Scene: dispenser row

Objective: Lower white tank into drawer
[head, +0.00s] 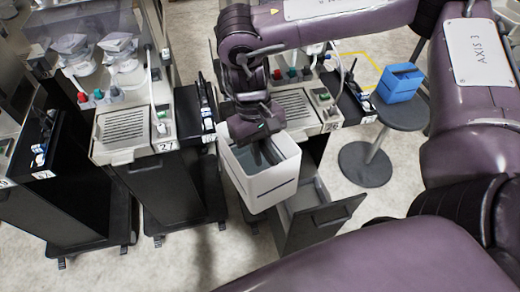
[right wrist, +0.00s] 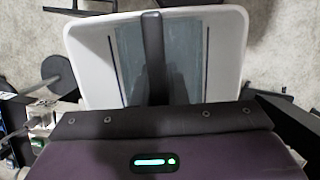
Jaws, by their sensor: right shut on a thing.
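The white tank (head: 262,184) is an open-topped white box with a dark slit on its front. My right gripper (head: 258,150) is shut on it, gripping at its top from above. In the right wrist view the tank (right wrist: 83,60) fills the upper middle, with the dark gripper finger (right wrist: 152,60) across it. The open drawer (head: 318,221) has a dark front and pale grey inside, and sticks out low on the cabinet. The tank is above and to the left of the drawer front, overlapping part of the drawer. Whether they touch cannot be told. My left gripper is not in view.
A dispenser labelled 27 (head: 125,128) on a black cabinet stands left of the tank, with another at far left. A round dark stool (head: 401,113) at right bears a blue container (head: 400,82). Pale floor (head: 190,262) is clear in front.

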